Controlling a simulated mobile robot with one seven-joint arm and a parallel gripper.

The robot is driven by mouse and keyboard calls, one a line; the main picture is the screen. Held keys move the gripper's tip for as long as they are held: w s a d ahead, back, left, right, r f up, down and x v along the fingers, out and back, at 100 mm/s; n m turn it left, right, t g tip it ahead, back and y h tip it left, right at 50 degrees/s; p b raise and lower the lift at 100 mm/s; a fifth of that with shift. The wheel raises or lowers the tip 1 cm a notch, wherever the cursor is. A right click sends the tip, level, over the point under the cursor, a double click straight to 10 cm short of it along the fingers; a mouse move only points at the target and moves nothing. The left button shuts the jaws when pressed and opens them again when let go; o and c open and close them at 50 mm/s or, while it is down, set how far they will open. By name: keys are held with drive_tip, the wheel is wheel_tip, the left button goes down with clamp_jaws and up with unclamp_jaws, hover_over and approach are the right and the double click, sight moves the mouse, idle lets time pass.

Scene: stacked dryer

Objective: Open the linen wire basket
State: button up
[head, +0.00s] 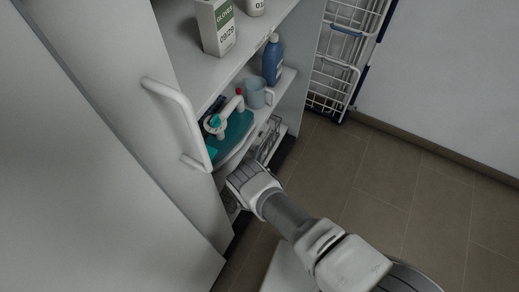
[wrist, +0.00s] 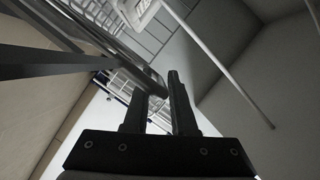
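A metal wire basket (head: 268,139) sits low in the open cabinet, below the shelf with bottles; much of it is hidden by the shelf and my arm. In the wrist view dark metal bars (wrist: 95,25), seemingly of this basket, run from upper left down to the fingers. My gripper (wrist: 158,82) shows two dark fingers apart with a narrow gap. One thick bar ends at this gap; I cannot tell whether the fingers touch it. In the head view my wrist is right in front of the low shelf and hides the fingertips.
A white wire rack with blue trim (head: 338,62) stands right of the cabinet. A white door handle (head: 181,120) sticks out at left. A blue bottle (head: 272,60), a cup (head: 255,92) and a carton (head: 216,27) stand on shelves. The tiled floor (head: 400,185) at right is clear.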

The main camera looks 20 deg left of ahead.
drive_tip(key=shift+w, duration=0.1)
idle(0.3)
clamp_jaws()
idle(1.3)
